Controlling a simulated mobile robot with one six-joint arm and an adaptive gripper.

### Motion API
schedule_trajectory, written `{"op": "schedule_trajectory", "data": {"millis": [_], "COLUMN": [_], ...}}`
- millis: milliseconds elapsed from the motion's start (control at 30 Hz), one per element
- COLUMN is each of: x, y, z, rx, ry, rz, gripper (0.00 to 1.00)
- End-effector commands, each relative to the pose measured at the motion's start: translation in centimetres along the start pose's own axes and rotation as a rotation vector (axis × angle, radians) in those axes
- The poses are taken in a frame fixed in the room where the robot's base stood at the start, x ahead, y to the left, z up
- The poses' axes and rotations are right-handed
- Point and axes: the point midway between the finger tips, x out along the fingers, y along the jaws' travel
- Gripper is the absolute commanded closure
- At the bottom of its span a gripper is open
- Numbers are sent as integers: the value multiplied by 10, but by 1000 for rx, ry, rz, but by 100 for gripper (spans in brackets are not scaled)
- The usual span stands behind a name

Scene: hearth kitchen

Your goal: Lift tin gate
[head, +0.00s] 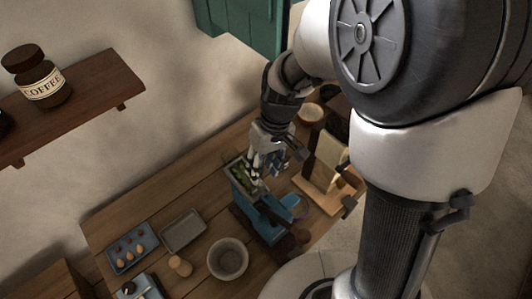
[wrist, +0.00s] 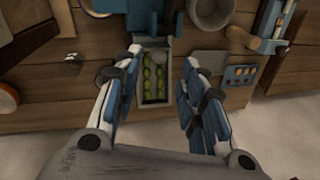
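A narrow box-like tin (head: 236,172) holding several green round items sits on top of a blue stand (head: 262,218) on the wooden table. In the wrist view the tin (wrist: 143,99) lies between my fingers, with a pale patch at its far end. I cannot tell whether this patch is the gate. My gripper (head: 262,170) is over the tin in the head view and hides part of it. In the wrist view my gripper (wrist: 162,57) is open, its two fingers wide apart on either side of the tin, with nothing held between them.
A grey bowl (head: 228,265), a grey tray (head: 184,231), a blue tray with small eggs (head: 125,250) and a small wooden piece (head: 180,266) are on the table. A wooden stand with a crank (head: 322,180) is right of the tin. A shelf (head: 85,105) holds a coffee jar (head: 40,80).

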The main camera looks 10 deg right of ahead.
Motion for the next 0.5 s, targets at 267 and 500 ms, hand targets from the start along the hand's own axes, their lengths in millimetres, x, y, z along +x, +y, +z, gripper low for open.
{"op": "schedule_trajectory", "data": {"millis": [267,500], "x": [-50,-63], "y": [0,0], "z": [-1,0], "rx": [1,2], "ry": [2,0], "rz": [0,0], "gripper": [62,62]}}
